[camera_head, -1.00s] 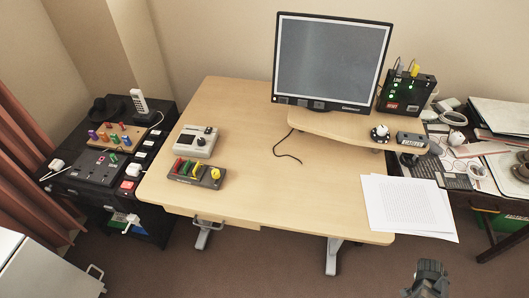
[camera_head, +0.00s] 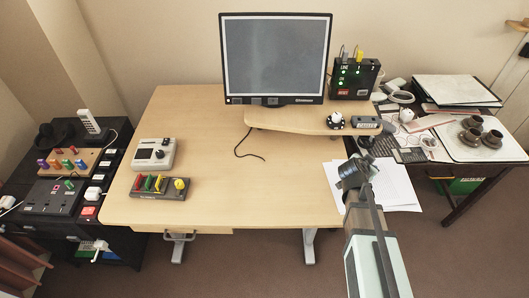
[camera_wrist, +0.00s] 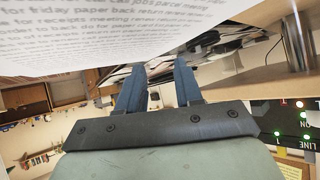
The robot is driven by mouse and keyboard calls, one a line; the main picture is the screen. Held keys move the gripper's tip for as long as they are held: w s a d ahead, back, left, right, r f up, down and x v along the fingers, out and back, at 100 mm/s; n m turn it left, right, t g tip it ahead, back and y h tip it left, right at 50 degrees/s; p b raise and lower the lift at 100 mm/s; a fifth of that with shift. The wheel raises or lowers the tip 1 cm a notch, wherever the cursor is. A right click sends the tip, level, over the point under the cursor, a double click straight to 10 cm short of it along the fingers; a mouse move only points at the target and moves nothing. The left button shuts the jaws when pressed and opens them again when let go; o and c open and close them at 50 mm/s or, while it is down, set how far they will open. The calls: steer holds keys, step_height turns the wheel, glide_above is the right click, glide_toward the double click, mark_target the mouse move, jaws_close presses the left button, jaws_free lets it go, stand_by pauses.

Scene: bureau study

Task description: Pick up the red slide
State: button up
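The red slide (camera_head: 139,182) is a small upright piece at the left end of a dark grey slider box (camera_head: 172,195) on the left part of the desk. A green slide (camera_head: 148,183) and a yellow slide (camera_head: 158,183) stand beside it, with a yellow knob (camera_head: 180,184) at the box's right end. My gripper (camera_head: 352,168) is far to the right, above the desk's right front edge near the papers. In the wrist view its two blue fingers (camera_wrist: 157,75) stand apart with nothing between them. The red slide is not distinguishable in the wrist view.
White printed papers (camera_head: 393,182) lie on the desk's right side, and a sheet fills the top of the wrist view (camera_wrist: 110,28). A monitor (camera_head: 276,55) stands at the back. A light grey device (camera_head: 154,155) sits behind the slider box. The desk's middle (camera_head: 270,185) is mostly clear.

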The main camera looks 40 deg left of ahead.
steer(key=shift+n+g+y, duration=0.7)
steer(key=shift+n+g, duration=0.1)
steer(key=shift+n, duration=0.1)
steer(key=s+a, duration=0.3)
steer(key=a, duration=0.3)
steer(key=s+a+r, duration=0.1)
steer(key=s+a, duration=0.2)
steer(key=a, duration=0.3)
steer(key=s+a+r, duration=0.1)
steer(key=s+a, duration=0.2)
steer(key=a, duration=0.3)
steer(key=shift+s+r, duration=0.2)
steer(key=s+a+r+n+g+y, duration=0.1)
steer(key=s+a+r+n+g, duration=0.2)
steer(key=s+a, duration=1.35)
steer(key=n+g, duration=0.3)
steer(key=n, duration=0.2)
glide_toward(138, 179)
steer(key=x, duration=0.3)
steer(key=shift+s+f, duration=0.2)
steer(key=shift+f, duration=0.15)
steer(key=shift+w+x, duration=0.1)
steer(key=shift+x, duration=1.2)
steer(key=shift+w+x, duration=0.15)
steer(key=shift+x, duration=1.15)
steer(key=shift+a+r, duration=0.1)
steer(key=shift+a, duration=0.05)
jaws_close()
